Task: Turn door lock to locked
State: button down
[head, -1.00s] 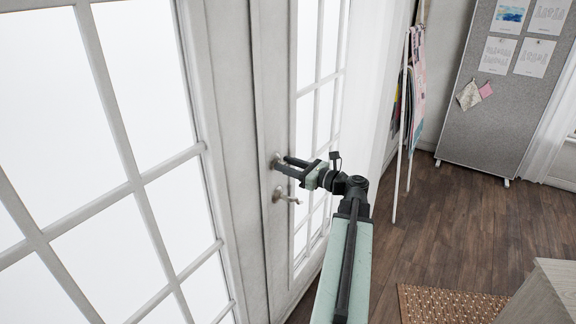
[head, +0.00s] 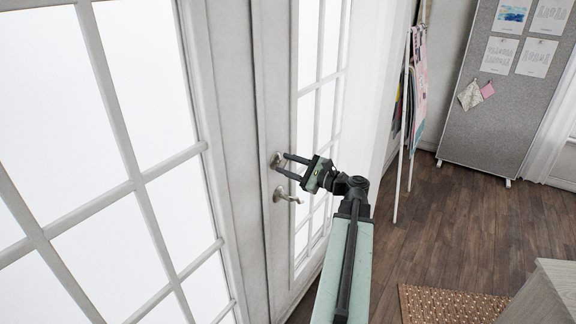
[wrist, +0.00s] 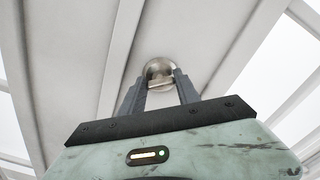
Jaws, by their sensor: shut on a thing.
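The door lock (head: 275,158) is a small round metal piece on the pale door, above the lever handle (head: 283,196). In the wrist view the lock (wrist: 160,72) is a round metal disc with a turn piece in its middle. My gripper (head: 281,164) reaches it from the right, its two dark fingers pointing at the door. In the wrist view my gripper (wrist: 161,80) has one finger on each side of the turn piece, shut on it. The fingertips partly hide the lock, and I cannot tell whether it is locked.
Glazed door panels (head: 100,130) fill the left. A white stand with hanging papers (head: 418,85) and a grey pinboard (head: 490,110) stand at the right. A woven rug (head: 450,305) and a pale furniture corner (head: 545,295) lie at the lower right. Wooden floor between is clear.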

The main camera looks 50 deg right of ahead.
jog(key=n, duration=0.4)
jog(key=shift+n, duration=0.3)
jog(key=n, duration=0.4)
jog(key=shift+a+f+n, duration=0.1)
jog(key=shift+f+n, duration=0.05)
jog(key=shift+n, duration=0.15)
jog(key=c, duration=0.9)
grip_release()
jog(key=shift+s, duration=0.15)
jog(key=s, duration=0.3)
jog(key=s+d, duration=0.1)
jog(key=s, duration=0.3)
jog(key=shift+s+d, duration=0.2)
jog(key=shift+s, duration=0.05)
